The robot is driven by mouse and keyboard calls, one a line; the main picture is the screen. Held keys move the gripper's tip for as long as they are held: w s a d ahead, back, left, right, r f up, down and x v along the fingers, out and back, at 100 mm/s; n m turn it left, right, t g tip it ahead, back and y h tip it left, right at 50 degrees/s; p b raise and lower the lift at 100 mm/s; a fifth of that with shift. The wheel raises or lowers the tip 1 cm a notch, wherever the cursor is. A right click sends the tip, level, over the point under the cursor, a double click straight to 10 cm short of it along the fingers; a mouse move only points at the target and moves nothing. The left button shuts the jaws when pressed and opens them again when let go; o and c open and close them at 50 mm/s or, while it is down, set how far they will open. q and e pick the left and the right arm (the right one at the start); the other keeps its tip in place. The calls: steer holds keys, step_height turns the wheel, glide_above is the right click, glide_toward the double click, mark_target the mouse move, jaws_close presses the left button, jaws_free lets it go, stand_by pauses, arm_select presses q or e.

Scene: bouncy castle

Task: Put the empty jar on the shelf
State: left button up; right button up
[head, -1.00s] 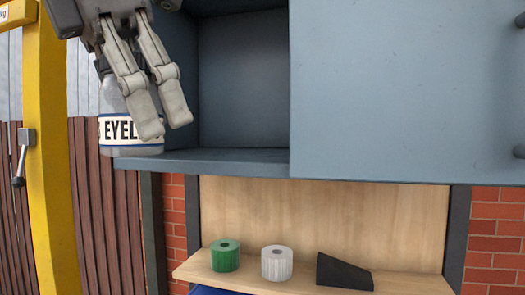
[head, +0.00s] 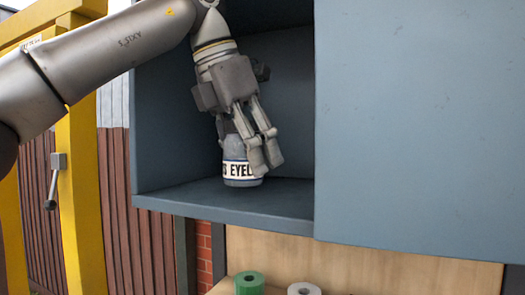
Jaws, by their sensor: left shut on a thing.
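The jar (head: 238,171), clear with a white label reading "EYEL..." and blue bands, is upright inside the open left part of the blue-grey cabinet. My left gripper (head: 265,158) reaches in from above and is shut on the jar; its fingers cover the jar's right side and upper part. The jar's base is at or just above the shelf (head: 180,200), and I cannot tell whether it touches. My right gripper is not in view.
A blue-grey panel (head: 420,120) closes off the cabinet's right part. Below, a wooden ledge holds a green roll (head: 249,284) and a white roll (head: 303,289). A yellow post (head: 80,200) with a lever stands at left. The shelf around the jar looks bare.

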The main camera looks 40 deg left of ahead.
arm_select(q)
steer(key=shift+w+a+r+p, duration=0.15)
steer(key=shift+w+r+p, duration=0.05)
steer(key=shift+w+p, duration=0.1)
steer(key=w+p, duration=0.1)
steer(key=w+a+p, duration=0.1)
steer(key=shift+w+r, duration=0.2)
steer(key=shift+w, duration=0.1)
steer(key=shift+x, duration=1.05)
steer(key=shift+a+f, duration=0.2)
steer(key=shift+s+d+r, duration=0.1)
steer(key=shift+s, duration=0.3)
steer(key=o, duration=1.1)
steer(key=shift+w, duration=0.25)
steer(key=shift+c, duration=0.2)
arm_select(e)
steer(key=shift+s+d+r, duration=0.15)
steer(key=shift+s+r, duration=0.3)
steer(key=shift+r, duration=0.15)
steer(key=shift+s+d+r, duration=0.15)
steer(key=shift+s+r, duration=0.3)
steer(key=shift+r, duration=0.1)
arm_select(q)
steer(key=shift+s, duration=0.1)
